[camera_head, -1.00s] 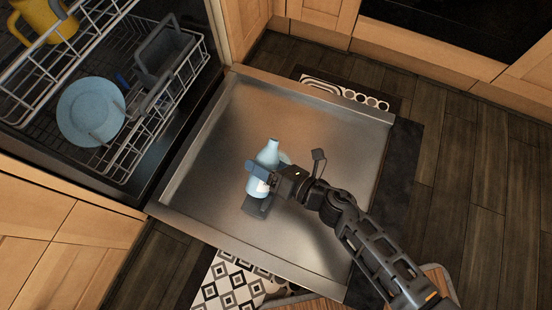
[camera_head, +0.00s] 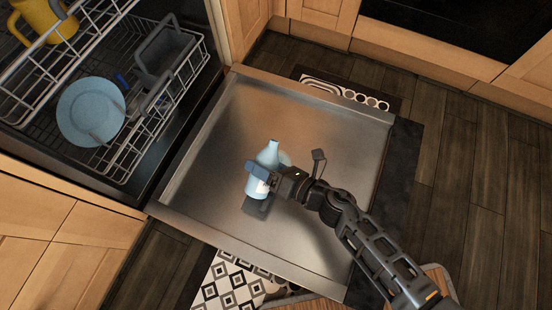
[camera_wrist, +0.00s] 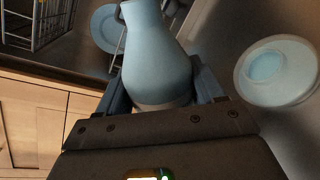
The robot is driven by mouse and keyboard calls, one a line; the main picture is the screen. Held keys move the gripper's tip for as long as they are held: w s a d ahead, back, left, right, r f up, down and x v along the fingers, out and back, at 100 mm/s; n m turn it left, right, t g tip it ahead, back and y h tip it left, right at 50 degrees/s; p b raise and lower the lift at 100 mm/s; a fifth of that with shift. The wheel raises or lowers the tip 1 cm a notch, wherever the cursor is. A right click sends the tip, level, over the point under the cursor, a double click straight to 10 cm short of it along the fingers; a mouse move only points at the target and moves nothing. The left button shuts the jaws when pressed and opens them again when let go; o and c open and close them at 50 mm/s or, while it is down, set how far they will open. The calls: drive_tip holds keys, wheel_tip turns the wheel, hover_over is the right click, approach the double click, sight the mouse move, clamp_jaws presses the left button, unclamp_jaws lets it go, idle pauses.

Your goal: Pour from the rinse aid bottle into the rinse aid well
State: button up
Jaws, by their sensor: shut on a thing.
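The rinse aid bottle (camera_head: 268,160) is light blue with a narrow neck and a white label. My gripper (camera_head: 262,180) is shut on its body and holds it over the open dishwasher door. The bottle also shows in the wrist view (camera_wrist: 157,50), between my two fingers, its mouth cut off at the top edge. I cannot tell its exact tilt. The rinse aid well (camera_wrist: 278,70) is a round pale ring with a light blue centre, to the right of the bottle and apart from it in that view. In the head view the well (camera_head: 285,159) is mostly hidden behind the bottle.
The metal dishwasher door (camera_head: 330,130) lies open and mostly bare. The lower rack (camera_head: 125,160) at left holds a blue plate (camera_head: 90,112) and a grey container (camera_head: 163,62). A yellow mug (camera_head: 42,18) is in the upper rack. Wooden cabinets stand around.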

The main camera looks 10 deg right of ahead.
drive_tip(key=shift+s+a+f+m, duration=0.25)
drive_tip(key=shift+f+m, duration=0.2)
drive_tip(key=shift+m, duration=0.45)
idle(2.4)
drive_tip(key=shift+s+f+m+g+y, duration=0.1)
drive_tip(key=shift+f+m+g+y, duration=0.3)
drive_tip(key=shift+f+m+g, duration=0.55)
idle(3.8)
